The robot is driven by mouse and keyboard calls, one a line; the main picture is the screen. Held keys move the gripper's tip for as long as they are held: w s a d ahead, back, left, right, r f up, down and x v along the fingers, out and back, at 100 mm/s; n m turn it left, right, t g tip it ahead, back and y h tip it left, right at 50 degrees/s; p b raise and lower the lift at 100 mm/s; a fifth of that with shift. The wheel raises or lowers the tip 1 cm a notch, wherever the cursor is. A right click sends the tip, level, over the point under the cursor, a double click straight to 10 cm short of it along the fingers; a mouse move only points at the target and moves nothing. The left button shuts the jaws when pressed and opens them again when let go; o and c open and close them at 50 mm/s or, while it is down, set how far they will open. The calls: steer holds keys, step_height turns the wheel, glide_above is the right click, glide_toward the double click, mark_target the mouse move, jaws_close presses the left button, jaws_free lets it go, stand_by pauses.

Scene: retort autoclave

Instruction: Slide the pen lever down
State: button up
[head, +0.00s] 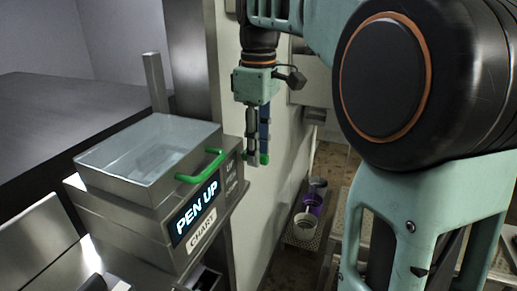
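The recorder box (150,228) stands at the left with a lit display (196,208) reading "PEN UP" and a "GUARD" label (201,230) below it. A clear guard cover (148,152) with a green handle (203,168) sits on top and looks closed. I cannot clearly make out the pen lever. My gripper (258,160) points down to the right of the box, apart from the green handle. Its fingers are seen nearly edge-on, so their opening is unclear. A small green piece shows at the fingertips; I cannot tell whether it belongs to the gripper.
A pale wall panel (275,205) stands right behind my gripper. A dark counter (60,115) is at the back left, and a metal post (155,82) rises behind the cover. A purple-and-white container (309,208) stands low on a perforated tray (302,235). My arm fills the right side.

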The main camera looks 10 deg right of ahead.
steer(key=shift+f, duration=0.1)
jaws_close()
stand_by(0.3)
step_height(320, 180, down, 6)
steer(key=b, duration=0.3)
steer(key=shift+s, duration=0.1)
jaws_free()
